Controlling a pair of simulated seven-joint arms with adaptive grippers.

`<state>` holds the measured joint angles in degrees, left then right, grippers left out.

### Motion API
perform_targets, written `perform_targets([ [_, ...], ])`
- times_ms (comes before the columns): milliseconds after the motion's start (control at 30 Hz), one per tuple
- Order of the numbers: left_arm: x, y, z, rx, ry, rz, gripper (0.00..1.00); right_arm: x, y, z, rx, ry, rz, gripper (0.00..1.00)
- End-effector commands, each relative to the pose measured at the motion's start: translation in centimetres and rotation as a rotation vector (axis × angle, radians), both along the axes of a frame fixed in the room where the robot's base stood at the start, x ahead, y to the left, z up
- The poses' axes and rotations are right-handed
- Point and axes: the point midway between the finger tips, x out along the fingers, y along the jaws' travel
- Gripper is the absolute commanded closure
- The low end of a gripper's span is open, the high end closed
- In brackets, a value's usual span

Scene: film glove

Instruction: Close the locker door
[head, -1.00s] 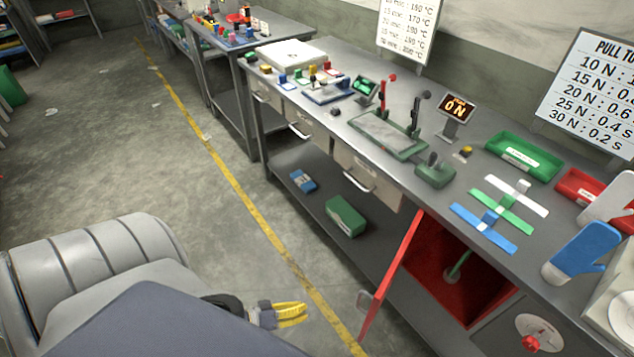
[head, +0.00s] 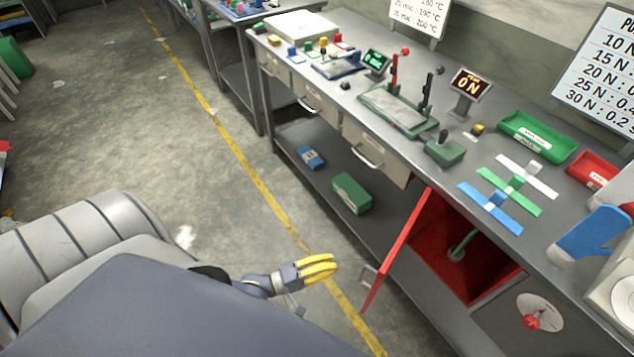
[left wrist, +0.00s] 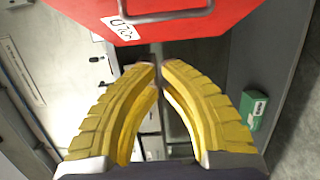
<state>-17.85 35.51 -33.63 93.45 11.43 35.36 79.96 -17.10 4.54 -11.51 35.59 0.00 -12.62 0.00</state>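The locker is a red-lined compartment (head: 430,245) under the bench top. Its red door (head: 398,250) stands open, swung out toward the aisle, with a grey handle (head: 369,277) on its outer side. My left gripper (head: 334,262), with yellow fingers, is on the aisle side of the door, left of the handle and apart from it. In the left wrist view the red door (left wrist: 225,20) fills the top, with its handle (left wrist: 178,14) and a white label. There my left gripper's fingertips (left wrist: 160,65) nearly meet, with nothing held between them. My right gripper is out of view.
The grey bench (head: 330,85) carries fixtures, bins and a blue mitt (head: 590,235). A green box (head: 351,193) and a blue box (head: 310,157) lie on its lower shelf. A dial panel (head: 535,310) is right of the locker.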

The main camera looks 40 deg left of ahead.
Motion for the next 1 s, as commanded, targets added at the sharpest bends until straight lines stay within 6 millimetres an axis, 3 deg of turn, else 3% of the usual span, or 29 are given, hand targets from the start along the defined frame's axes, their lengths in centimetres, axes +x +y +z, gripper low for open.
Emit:
perform_targets([
  [167, 2.5, -1.7, 0.0, -0.002, -0.002, 0.001, 1.0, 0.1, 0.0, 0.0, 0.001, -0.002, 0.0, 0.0],
  [500, 3.0, -5.0, -0.1, 0.001, -0.001, 0.0, 1.0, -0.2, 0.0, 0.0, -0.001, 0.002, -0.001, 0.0],
  [1000, 3.1, -5.5, -0.1, 0.001, 0.0, 0.0, 1.0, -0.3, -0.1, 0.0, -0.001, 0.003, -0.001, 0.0],
])
